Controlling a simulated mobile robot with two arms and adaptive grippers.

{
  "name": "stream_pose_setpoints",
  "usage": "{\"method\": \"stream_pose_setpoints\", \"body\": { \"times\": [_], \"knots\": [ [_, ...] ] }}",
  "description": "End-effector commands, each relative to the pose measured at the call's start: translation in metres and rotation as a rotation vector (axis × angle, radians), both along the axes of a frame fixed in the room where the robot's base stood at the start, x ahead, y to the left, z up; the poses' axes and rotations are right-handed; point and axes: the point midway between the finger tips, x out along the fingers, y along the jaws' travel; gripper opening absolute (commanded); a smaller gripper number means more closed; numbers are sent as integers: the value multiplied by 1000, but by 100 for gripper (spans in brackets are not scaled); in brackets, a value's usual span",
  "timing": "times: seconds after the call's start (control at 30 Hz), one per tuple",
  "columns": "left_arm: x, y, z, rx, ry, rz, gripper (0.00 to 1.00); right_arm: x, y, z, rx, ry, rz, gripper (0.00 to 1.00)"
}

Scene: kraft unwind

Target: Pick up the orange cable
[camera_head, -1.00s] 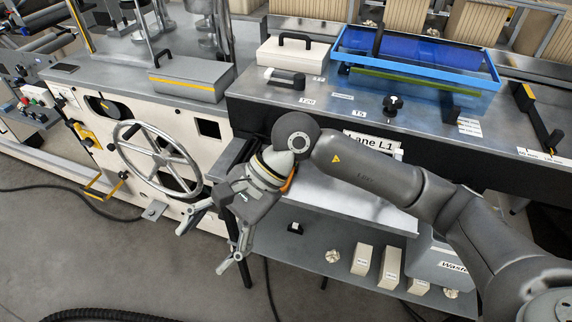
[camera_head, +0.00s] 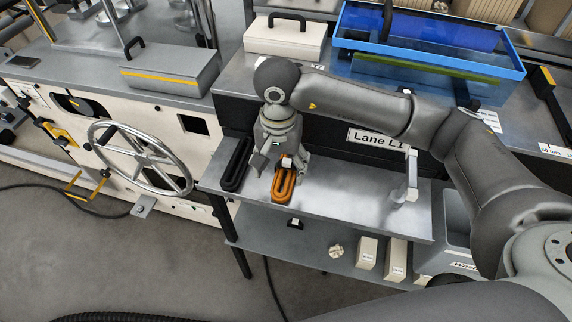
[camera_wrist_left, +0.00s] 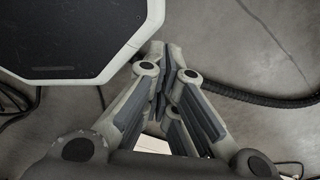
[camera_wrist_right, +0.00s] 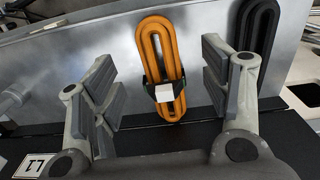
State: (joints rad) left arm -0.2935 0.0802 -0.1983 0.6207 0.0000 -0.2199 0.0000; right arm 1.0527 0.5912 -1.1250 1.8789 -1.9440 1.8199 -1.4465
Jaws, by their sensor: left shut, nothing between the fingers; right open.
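The orange cable (camera_head: 284,187) lies coiled in a long loop on the metal shelf below the Lane L1 label, with a black band and white tag around one end. It also shows in the right wrist view (camera_wrist_right: 160,55), between the fingers' lines. My right gripper (camera_head: 272,172) points down over the shelf at the cable's back end. In the right wrist view my right gripper (camera_wrist_right: 160,85) is open, a finger on each side of the coil, apart from it. My left gripper (camera_wrist_left: 165,75) is shut and empty above the grey floor.
A black coiled cable (camera_head: 236,163) lies left of the orange one on the metal shelf (camera_head: 345,200). A handwheel (camera_head: 140,158) stands to the left. A lower shelf (camera_head: 315,240) holds small boxes. A blue tray (camera_head: 430,55) sits on the bench above.

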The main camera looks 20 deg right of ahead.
Motion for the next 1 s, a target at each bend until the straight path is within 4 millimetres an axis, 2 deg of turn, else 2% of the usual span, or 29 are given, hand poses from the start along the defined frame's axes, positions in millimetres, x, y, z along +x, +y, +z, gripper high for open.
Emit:
{"method": "stream_pose_setpoints", "body": {
  "times": [0.03,0.1,0.17,0.27,0.43,0.53,0.7,0.87,0.9,1.0],
  "knots": [
    [-15,1,2,2,22,0,0,0,0,-5,0,2,-1,70],
    [-30,1,2,4,44,-1,0,0,0,-11,1,1,0,70],
    [-37,2,3,5,53,-1,0,0,-1,-15,1,-1,-1,70],
    [-33,1,8,3,46,-1,0,1,-3,-21,0,2,-3,70],
    [-1,-1,24,-1,-1,-2,0,3,-10,-41,0,4,-2,70],
    [11,-2,28,-4,-20,-2,0,4,-10,-56,1,4,-1,70],
    [6,-2,29,-2,-12,-2,0,4,-10,-67,2,-1,0,70],
    [-6,-1,27,-1,8,-2,0,5,-10,-67,2,-1,1,70],
    [-9,-1,27,0,11,-2,0,5,-10,-67,2,-1,1,68],
    [-13,0,27,0,18,-2,0,5,-10,-67,2,-1,0,56]
  ]
}}
